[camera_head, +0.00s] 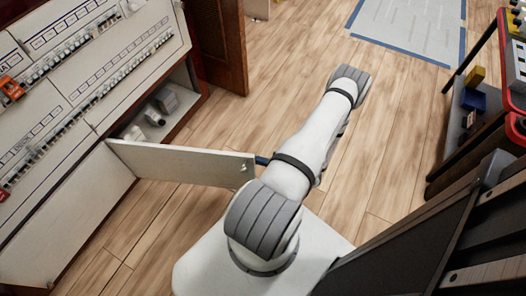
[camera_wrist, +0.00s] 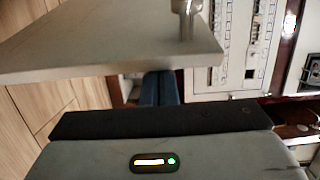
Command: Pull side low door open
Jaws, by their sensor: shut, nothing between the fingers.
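The low door (camera_head: 180,163) is a pale panel that stands swung out from the cabinet in the head view. A small knob (camera_head: 243,168) sits near its free end. In the wrist view the door (camera_wrist: 105,38) fills the upper left, with the metal knob (camera_wrist: 187,18) near its corner. My gripper (camera_wrist: 160,88) is shut and empty, its blue fingers at the door's free edge and their tips partly hidden by the panel. In the head view my gripper (camera_head: 262,160) shows as a bit of blue beside that edge. I cannot tell whether it touches.
The cabinet (camera_head: 75,125) with breaker rows stands at left. Its open compartment (camera_head: 160,112) holds pale objects. A brown wooden door (camera_head: 220,45) stands behind. A shelf cart (camera_head: 480,100) with coloured boxes is at right. Wood floor (camera_head: 290,60) is clear between them.

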